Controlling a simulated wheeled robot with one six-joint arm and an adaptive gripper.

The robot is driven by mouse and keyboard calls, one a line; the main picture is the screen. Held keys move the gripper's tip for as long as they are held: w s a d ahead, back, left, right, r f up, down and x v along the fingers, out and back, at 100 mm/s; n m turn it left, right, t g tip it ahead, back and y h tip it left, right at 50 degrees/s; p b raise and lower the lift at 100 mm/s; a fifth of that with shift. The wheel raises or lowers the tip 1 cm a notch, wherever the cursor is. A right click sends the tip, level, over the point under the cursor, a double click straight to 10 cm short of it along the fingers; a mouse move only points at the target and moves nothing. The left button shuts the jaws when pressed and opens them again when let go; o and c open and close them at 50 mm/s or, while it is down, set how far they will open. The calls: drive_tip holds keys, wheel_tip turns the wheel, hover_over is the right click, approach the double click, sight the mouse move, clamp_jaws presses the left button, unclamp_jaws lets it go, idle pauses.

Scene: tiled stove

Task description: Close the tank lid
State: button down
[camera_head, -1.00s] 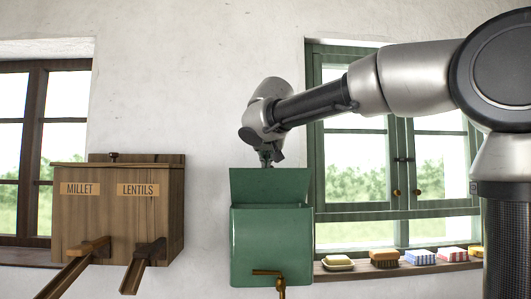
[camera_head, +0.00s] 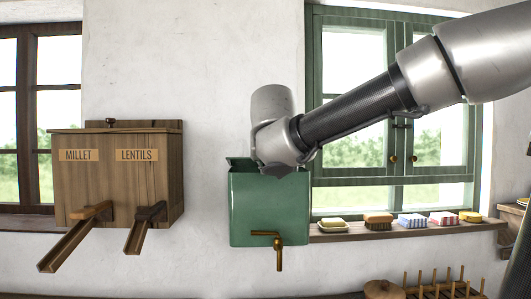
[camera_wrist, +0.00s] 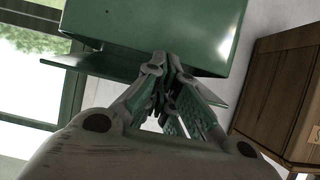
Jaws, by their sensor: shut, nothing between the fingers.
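The green tank (camera_head: 268,210) hangs on the white wall, with a brass tap (camera_head: 277,243) on its lower front. Its green lid (camera_head: 238,162) shows at the top left of the tank in the head view; the rest is hidden behind my wrist, so its exact angle is unclear there. In the wrist view the lid (camera_wrist: 105,64) is a flat plate standing at an angle to the tank body (camera_wrist: 165,28). My gripper (camera_wrist: 168,66) is shut and empty, its fingertips close to the lid. I cannot tell whether they touch. In the head view my wrist covers the fingers.
A wooden box (camera_head: 115,180) labelled MILLET and LENTILS, with two chutes, is to the left. A green window (camera_head: 400,130) and a sill (camera_head: 400,232) with soaps and a brush are to the right. A wooden rack (camera_head: 440,288) is below. Bare wall separates the box and tank.

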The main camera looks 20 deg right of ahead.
drive_tip(key=shift+f, duration=0.8)
idle(0.4)
